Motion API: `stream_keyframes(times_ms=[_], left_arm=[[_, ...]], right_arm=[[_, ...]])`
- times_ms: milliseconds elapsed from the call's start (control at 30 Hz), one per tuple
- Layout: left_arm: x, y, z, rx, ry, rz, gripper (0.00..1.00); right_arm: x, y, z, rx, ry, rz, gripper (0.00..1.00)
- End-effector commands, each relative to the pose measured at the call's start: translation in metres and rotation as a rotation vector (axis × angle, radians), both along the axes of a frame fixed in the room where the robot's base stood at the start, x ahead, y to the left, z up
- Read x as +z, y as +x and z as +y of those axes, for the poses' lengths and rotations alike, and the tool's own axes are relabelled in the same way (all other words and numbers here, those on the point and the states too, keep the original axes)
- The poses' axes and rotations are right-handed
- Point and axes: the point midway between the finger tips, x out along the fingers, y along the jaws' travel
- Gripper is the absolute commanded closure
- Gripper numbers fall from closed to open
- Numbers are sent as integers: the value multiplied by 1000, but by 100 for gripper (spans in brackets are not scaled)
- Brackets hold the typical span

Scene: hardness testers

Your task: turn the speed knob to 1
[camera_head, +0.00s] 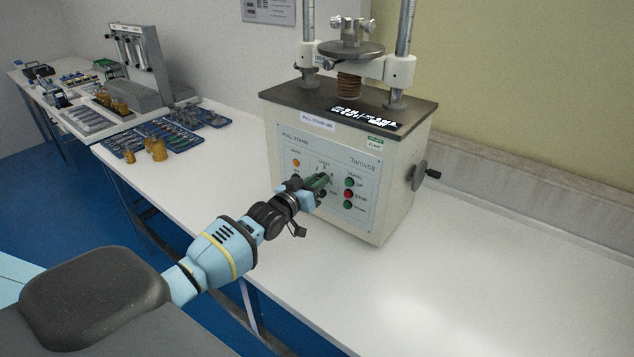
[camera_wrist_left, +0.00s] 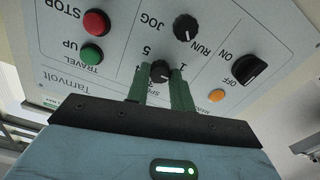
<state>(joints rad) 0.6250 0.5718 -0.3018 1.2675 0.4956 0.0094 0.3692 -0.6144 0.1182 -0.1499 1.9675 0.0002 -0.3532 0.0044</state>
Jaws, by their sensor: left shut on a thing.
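The pull stand (camera_head: 400,160) stands on the white bench, with its control panel (camera_head: 345,160) facing me. My left gripper (camera_head: 322,182) reaches the middle of that panel and covers the speed knob in the head view. In the left wrist view the panel is upside down. There the black speed knob (camera_wrist_left: 160,71) sits between the two green fingers of my left gripper (camera_wrist_left: 161,88), which is shut on it. The figures 1, 4 and 5 show around the knob. I cannot tell which figure its pointer marks. My right gripper is not in view.
Close to the fingers are the RUN/JOG knob (camera_wrist_left: 187,27), the ON/OFF knob (camera_wrist_left: 251,69), an orange lamp (camera_wrist_left: 217,95) and the green UP button (camera_wrist_left: 92,53). A side crank (camera_head: 424,174) sticks out at right. The bench (camera_head: 480,270) is clear at front right.

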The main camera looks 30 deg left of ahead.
Motion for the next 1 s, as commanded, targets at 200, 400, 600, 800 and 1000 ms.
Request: stream_keyframes(times_ms=[200,400,600,800,1000], left_arm=[[-2,0,0,0,-192,18,100],[-2,0,0,0,-339,29,100],[-2,0,0,0,-436,36,100],[-2,0,0,0,-489,41,100],[-1,0,0,0,-506,42,100]], right_arm=[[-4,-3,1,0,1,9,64],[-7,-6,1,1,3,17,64],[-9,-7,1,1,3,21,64],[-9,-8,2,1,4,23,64],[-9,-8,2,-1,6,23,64]])
